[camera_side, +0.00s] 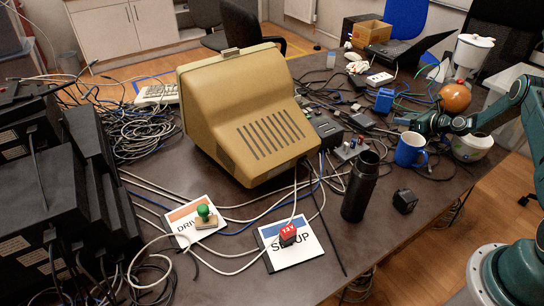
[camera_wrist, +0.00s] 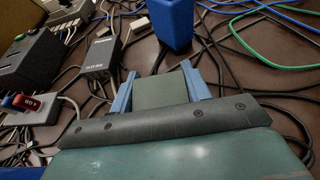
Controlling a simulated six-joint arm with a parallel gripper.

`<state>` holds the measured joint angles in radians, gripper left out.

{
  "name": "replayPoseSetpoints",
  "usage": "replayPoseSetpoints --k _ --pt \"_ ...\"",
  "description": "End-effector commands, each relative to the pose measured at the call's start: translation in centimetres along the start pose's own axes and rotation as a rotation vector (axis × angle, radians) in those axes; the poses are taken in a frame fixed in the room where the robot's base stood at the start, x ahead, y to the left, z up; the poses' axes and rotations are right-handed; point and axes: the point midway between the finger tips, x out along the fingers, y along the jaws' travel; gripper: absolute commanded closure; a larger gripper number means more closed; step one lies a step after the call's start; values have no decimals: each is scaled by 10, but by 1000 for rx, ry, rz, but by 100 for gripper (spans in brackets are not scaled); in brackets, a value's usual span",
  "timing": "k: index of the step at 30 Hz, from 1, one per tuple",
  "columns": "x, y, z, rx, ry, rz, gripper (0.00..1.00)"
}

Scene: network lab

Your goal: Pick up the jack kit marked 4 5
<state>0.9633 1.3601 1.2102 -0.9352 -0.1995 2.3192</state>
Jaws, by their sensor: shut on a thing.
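My gripper (camera_wrist: 159,82) shows in the wrist view with a blue finger on each side of a flat grey-green block (camera_wrist: 160,92). It is shut on this block. I see no marking on the block's visible face, so I cannot tell whether it is the jack kit marked 4 5. In the side view my gripper (camera_side: 406,122) reaches in from the right, above the table behind the blue mug. The held block is too small to make out there. I can read no 4 5 marking in either view.
A blue open-topped box (camera_wrist: 175,22) stands just beyond the fingers; the side view shows it too (camera_side: 384,100). A black adapter (camera_wrist: 101,57) lies left of them. The blue mug (camera_side: 410,150) and black flask (camera_side: 360,187) stand nearby. Cables cover much of the table.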

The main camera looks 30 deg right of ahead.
Motion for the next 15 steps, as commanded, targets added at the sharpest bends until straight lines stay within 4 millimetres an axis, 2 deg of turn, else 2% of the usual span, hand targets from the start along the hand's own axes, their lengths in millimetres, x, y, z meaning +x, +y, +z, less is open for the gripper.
replayPoseSetpoints --k 8,15 --pt "-11 0 28 -2 -2 -1 78" --pt "-28 0 68 -3 -2 -1 78"
